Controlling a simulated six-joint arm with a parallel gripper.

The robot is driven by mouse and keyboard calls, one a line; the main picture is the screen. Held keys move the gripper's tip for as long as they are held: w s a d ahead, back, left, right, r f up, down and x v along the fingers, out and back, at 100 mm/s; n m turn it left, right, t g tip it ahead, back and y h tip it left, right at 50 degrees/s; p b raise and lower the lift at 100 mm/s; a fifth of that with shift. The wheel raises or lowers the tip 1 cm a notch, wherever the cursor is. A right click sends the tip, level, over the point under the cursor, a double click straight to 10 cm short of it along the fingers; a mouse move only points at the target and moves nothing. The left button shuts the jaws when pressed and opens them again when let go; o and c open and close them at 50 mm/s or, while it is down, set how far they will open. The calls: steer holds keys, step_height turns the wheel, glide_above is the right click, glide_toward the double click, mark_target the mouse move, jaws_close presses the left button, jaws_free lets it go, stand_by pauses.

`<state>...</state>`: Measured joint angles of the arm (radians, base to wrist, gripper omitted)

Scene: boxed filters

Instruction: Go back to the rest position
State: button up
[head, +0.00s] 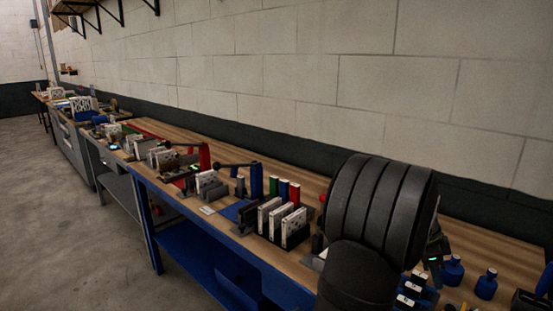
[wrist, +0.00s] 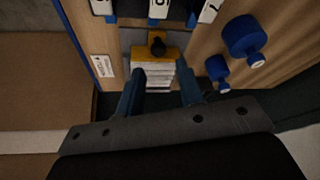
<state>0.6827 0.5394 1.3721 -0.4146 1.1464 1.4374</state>
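My gripper (wrist: 160,72) shows in the wrist view with two blue fingers set wide apart. A white, ribbed block (wrist: 153,78) lies between and just beyond the fingertips, against a yellow piece (wrist: 155,53) with a dark knob. I see no clear grip on the block, though the fingertips are close to its sides. In the head view my large dark arm fills the right side and hides most of the gripper and the block.
A long wooden bench (head: 460,215) runs along the wall. Blue knobbed weights (head: 453,270) stand right of my arm. Boxed white filters (head: 294,228) stand in a dark rack to its left. Numbered white-topped pieces (wrist: 158,8) lie beyond the yellow piece. Floor (head: 45,200) is clear at left.

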steer(key=s+a+r+m+t+y, duration=0.1)
steer(key=a+r+m+y, duration=0.3)
steer(key=a+r, duration=0.3)
steer(key=shift+r+m+t, duration=0.3)
steer(key=shift+r, duration=0.85)
jaws_close()
steer(key=d+f+n+h, duration=0.2)
steer(key=d+f+n, duration=0.1)
steer(key=f+n, duration=0.2)
steer(key=d+f+n+g+h, duration=0.1)
steer(key=d+f+n+h, duration=0.1)
steer(key=f+n, duration=0.3)
steer(key=d+f+n+h, duration=0.2)
steer(key=d+f+n, duration=0.2)
steer(key=f, duration=0.3)
steer(key=shift+w+d+f+n+g+h, duration=0.2)
steer(key=shift+n+g+h, duration=0.2)
steer(key=shift+n, duration=0.2)
